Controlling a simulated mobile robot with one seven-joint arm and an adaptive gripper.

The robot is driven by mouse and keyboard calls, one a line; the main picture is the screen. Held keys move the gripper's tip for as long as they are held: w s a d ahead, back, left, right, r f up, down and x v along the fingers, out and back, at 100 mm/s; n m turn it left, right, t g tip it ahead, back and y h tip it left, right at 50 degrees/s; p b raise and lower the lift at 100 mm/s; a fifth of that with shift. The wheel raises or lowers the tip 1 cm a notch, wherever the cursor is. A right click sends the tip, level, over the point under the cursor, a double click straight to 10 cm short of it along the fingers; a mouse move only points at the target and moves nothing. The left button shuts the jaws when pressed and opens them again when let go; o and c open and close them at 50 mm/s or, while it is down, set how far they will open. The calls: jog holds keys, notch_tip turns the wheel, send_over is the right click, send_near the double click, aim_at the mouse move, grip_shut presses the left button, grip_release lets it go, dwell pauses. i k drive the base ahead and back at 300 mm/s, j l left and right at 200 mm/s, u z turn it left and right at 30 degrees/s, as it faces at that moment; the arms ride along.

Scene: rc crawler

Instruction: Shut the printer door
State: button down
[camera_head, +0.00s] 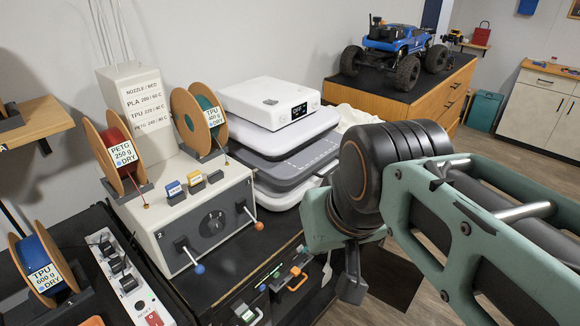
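A white and grey layered machine (270,98) with a small lit display stands on the black bench against the wall. It looks like the printer, but I cannot tell this for sure. Grey slabs jut out below its white top; I cannot tell which part is the door or whether it is open.
A cream control box (200,217) with levers and filament spools stands left of the machine. A power strip (128,280) lies further left. A blue crawler truck (395,50) sits on a wooden cabinet (430,98) at the back. Tools hang on the bench front (270,285). Floor is clear at right.

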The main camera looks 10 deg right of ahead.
aim_at(394, 280)
jog(key=l+u, duration=0.6)
jog(key=u, duration=0.2)
jog(key=l+u, duration=0.25)
jog(key=l, duration=0.15)
jog(key=k+l+u, duration=0.2)
jog(key=l, duration=0.15)
jog(key=l+u, duration=0.25)
jog(key=k+l+u, duration=0.25)
jog(key=l, duration=0.15)
jog(key=k+l+u, duration=0.15)
jog(key=l, duration=0.3)
jog(key=k+l+u, duration=0.1)
jog(key=k+l, duration=0.25)
jog(key=k+l+u, duration=0.15)
jog(key=l, duration=0.35)
jog(key=k+l, duration=1.05)
jog(key=l, duration=0.2)
jog(key=i+l+u, duration=0.3)
jog(key=i+l, duration=0.15)
